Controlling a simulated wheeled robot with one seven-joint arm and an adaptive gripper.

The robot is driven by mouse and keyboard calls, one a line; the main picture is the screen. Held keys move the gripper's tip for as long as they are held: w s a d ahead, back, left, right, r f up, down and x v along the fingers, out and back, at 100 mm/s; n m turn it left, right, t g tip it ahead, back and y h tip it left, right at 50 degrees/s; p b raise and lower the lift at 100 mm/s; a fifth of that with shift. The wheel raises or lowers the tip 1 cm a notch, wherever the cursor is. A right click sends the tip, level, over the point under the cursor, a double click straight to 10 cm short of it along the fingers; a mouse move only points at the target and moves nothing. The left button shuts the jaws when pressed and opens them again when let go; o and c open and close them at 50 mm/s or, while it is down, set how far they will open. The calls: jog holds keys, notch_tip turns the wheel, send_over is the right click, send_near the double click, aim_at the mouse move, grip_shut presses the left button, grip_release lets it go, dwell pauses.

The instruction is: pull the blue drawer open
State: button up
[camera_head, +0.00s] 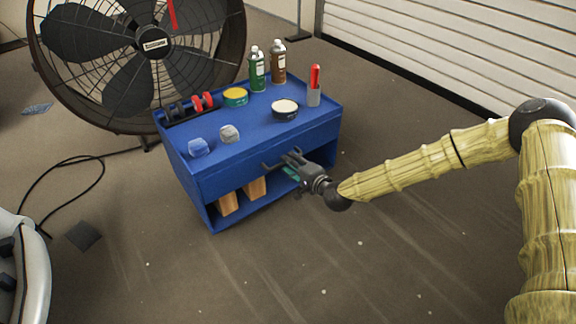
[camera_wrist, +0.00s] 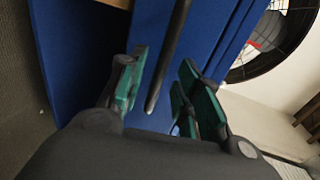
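The blue drawer (camera_head: 230,180) is the upper front panel of a blue cabinet and looks closed. In the wrist view its blue front (camera_wrist: 155,30) fills the upper middle, with a long dark bar handle (camera_wrist: 171,50) across it. My gripper (camera_head: 284,166) is at the right half of the drawer front in the head view. In the wrist view my gripper (camera_wrist: 163,92) is open, its green-padded fingers on either side of the handle's end. A gap shows between handle and fingers; I cannot tell how deep the handle lies between them. My gripper partly hides the handle in the head view.
On the cabinet top (camera_head: 255,122) stand a green can (camera_head: 257,70), a brown can (camera_head: 278,62), tins and a red-handled tool (camera_head: 314,85). Wooden blocks (camera_head: 256,188) sit on the open shelf below. A large fan (camera_head: 140,50) stands behind. The floor in front is clear.

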jog(key=shift+b+x, duration=0.35)
jog(key=shift+x, duration=0.9)
grip_shut()
